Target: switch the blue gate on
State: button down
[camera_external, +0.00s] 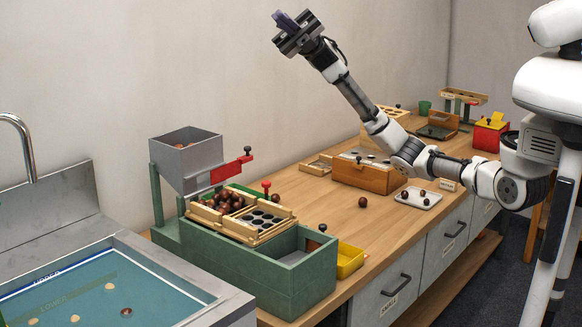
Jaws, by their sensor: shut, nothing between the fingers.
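My gripper (285,20) is raised high near the top middle, in front of the wall. Its fingers point up and to the left, shut and empty, far from everything on the bench. I cannot pick out a blue gate for sure. A grey hopper (186,160) stands on a green frame at the left of the bench, and a red gate handle (232,169) with a dark knob sticks out of its right side. A thin dark blue strip (62,282) lies along the far part of the water basin (120,270); its function is unclear.
Chestnuts (228,200) lie in a wooden sorting tray (258,236) above a green box (290,285). A yellow bin (349,260), a wooden box (366,178) and a white tray (420,199) stand on the bench (390,226). A tap (25,150) rises at the left.

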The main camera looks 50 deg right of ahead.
jog(key=w+d+f+m+t+h, duration=0.1)
jog(key=w+d+m+t+h, duration=0.15)
jog(key=w+d+t, duration=0.55)
jog(key=w+d+f+m+t+h, duration=0.1)
jog(key=w+d+m+t+h, duration=0.2)
jog(key=d, duration=0.8)
notch_tip(320, 180, down, 53)
jog(key=g, duration=0.1)
jog(key=shift+w+d+r+n, duration=0.15)
jog(key=shift+w+d+n, duration=0.05)
jog(key=shift+w+n, duration=0.2)
jog(key=shift+p+x, duration=1.65)
jog(key=shift+x, duration=3.3)
jog(key=shift+r, duration=0.15)
